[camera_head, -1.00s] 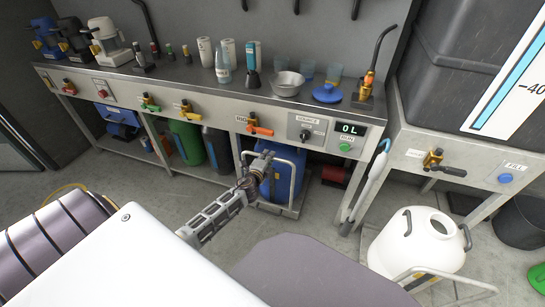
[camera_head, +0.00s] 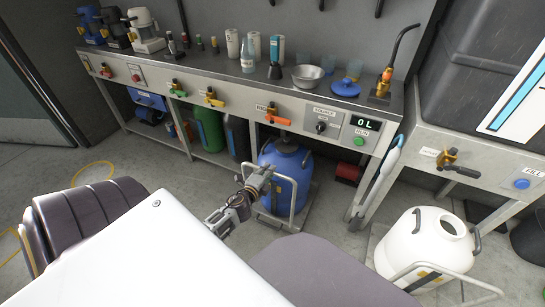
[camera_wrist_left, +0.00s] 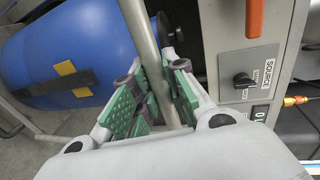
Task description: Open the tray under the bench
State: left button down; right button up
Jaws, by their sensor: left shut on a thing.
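A low tray (camera_head: 308,212) carrying a blue barrel (camera_head: 290,165) stands under and partly in front of the bench. A pale metal handle (camera_head: 294,205) rises at its front. My left gripper (camera_head: 262,180) is shut on this handle at its left side. In the left wrist view, the handle bar (camera_wrist_left: 140,28) runs between the green finger pads, with the blue barrel (camera_wrist_left: 75,55) beyond it on the left. The back of the tray is hidden by the barrel and bench. My right gripper is not in view.
The bench (camera_head: 230,100) holds bottles, a metal bowl (camera_head: 308,76) and valves along its front. A white barrel (camera_head: 420,250) stands at the right, near a hanging grey wand (camera_head: 380,175). Floor before the bench is partly clear.

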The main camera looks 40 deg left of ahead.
pick_arm(q)
jog(key=f+b+v, duration=0.2)
jog(key=v, duration=1)
jog(key=shift+s+f+b, duration=0.15)
jog(key=shift+s+b, duration=0.2)
jog(key=shift+s, duration=0.3)
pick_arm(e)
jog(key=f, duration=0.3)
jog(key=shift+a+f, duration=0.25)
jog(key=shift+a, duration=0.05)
pick_arm(q)
jog(key=shift+d, duration=0.15)
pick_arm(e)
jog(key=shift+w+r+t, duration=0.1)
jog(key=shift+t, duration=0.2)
pick_arm(q)
jog(key=c, duration=1.4)
grip_release()
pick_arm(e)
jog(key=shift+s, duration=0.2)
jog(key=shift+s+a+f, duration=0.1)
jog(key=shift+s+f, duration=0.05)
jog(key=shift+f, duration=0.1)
